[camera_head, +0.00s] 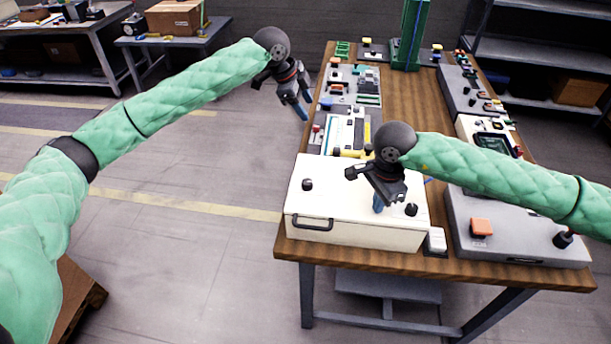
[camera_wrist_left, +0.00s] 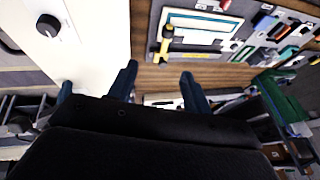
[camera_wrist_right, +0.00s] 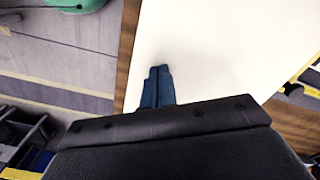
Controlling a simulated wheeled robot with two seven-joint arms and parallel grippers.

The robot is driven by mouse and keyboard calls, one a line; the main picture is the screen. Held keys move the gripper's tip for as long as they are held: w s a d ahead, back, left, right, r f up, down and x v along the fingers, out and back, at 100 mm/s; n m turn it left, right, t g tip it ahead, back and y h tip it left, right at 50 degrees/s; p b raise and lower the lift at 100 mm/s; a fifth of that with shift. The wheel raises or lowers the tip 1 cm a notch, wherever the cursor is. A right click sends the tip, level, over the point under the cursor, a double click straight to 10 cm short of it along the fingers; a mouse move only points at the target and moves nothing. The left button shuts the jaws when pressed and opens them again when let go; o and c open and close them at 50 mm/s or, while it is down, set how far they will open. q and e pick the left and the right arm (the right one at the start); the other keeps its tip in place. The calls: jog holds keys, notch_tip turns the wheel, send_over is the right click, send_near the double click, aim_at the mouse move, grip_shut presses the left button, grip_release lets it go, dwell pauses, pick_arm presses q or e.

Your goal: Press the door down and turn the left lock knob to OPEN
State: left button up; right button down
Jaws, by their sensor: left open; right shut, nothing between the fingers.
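The white door (camera_head: 350,190) is the flat top of a box at the table's near end. The left lock knob (camera_head: 307,184), black and round, stands near its left side; a black knob also shows in the left wrist view (camera_wrist_left: 47,26). The right knob (camera_head: 411,210) is beside my right gripper. My right gripper (camera_head: 377,207) is shut and empty, fingertips pointing down at the door; the right wrist view shows them (camera_wrist_right: 158,75) at or just above the white surface. My left gripper (camera_head: 303,111) is open and empty, in the air off the table's left edge, beyond the left knob.
A black handle (camera_head: 313,224) is on the box's front. A yellow-handled tool (camera_head: 350,153) and panels lie behind the box. A grey box with an orange button (camera_head: 481,227) stands to the right.

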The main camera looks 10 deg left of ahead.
pick_arm(q)
jog(key=s+d+f+m+g, duration=0.1)
jog(key=s+d+m+g, duration=0.2)
jog(key=s, duration=0.4)
jog(key=m+g+y, duration=0.1)
jog(key=m+g, duration=0.2)
jog(key=m, duration=0.4)
send_near(307, 181)
jog(key=shift+m, duration=0.3)
jog(key=x, duration=0.8)
jog(key=shift+f, duration=0.25)
jog(key=shift+c, duration=0.2)
jog(key=c, duration=0.9)
